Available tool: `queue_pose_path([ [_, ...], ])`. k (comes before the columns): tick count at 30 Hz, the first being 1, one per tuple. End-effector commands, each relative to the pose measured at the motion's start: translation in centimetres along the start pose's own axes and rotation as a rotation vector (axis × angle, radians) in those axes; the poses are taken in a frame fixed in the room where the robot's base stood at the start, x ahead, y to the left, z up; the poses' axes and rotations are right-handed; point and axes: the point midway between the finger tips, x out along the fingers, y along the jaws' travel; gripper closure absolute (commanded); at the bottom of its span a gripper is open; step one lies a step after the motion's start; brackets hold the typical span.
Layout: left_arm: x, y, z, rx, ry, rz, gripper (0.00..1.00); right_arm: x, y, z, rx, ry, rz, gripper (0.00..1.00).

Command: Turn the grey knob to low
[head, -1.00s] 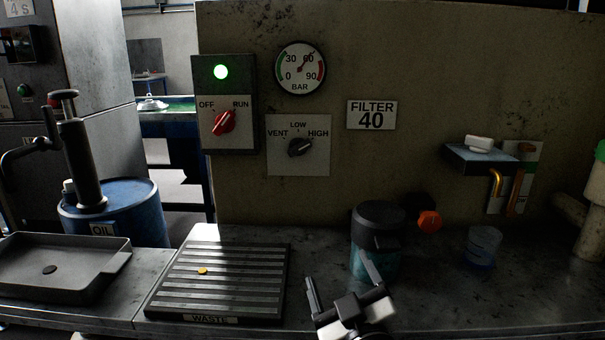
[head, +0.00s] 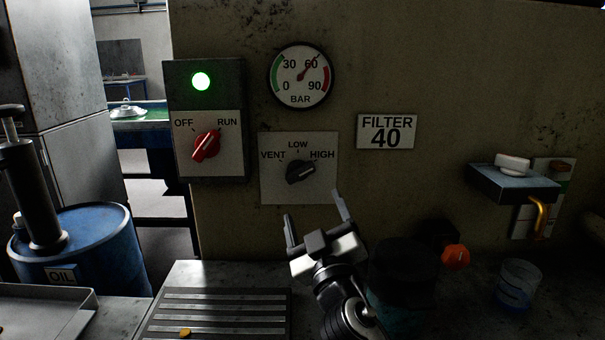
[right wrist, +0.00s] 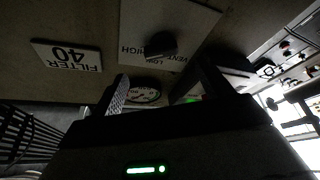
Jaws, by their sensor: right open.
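The grey knob (head: 300,172) is dark and sits on a pale plate (head: 270,192) marked VENT, LOW and HIGH on the wall. Its light pointer mark aims up and right, towards HIGH. My right gripper (head: 314,206) is open and empty, below and slightly right of the knob, apart from it. In the right wrist view the knob (right wrist: 161,45) shows upside down beyond the spread fingers (right wrist: 158,85). My left gripper is not in view.
A red knob (head: 206,145) marked OFF and RUN is left of the plate, under a lit green lamp (head: 201,81). A gauge (head: 300,76) is above. A dark lidded jar (head: 403,265) stands behind my right arm; a shelf (head: 515,187) juts out at right.

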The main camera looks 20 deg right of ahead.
Motion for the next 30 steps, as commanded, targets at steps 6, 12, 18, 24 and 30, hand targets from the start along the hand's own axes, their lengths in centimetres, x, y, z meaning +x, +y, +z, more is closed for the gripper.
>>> queue_pose_path([
  [6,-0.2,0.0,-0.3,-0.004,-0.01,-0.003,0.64,5.0,0.1,-0.2,-0.002,0.002,0.001,0.22],
  [12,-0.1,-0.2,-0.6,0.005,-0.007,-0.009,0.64,8.0,0.0,-0.1,-0.001,0.001,0.0,0.22],
  [18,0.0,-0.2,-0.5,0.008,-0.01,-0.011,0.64,9.2,0.0,0.0,0.001,0.0,-0.001,0.22],
  [24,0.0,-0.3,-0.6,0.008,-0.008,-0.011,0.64,9.3,0.0,0.0,0.001,0.0,-0.001,0.22],
  [30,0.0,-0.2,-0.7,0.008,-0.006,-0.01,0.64,9.3,0.0,0.0,0.001,0.0,-0.001,0.55],
])
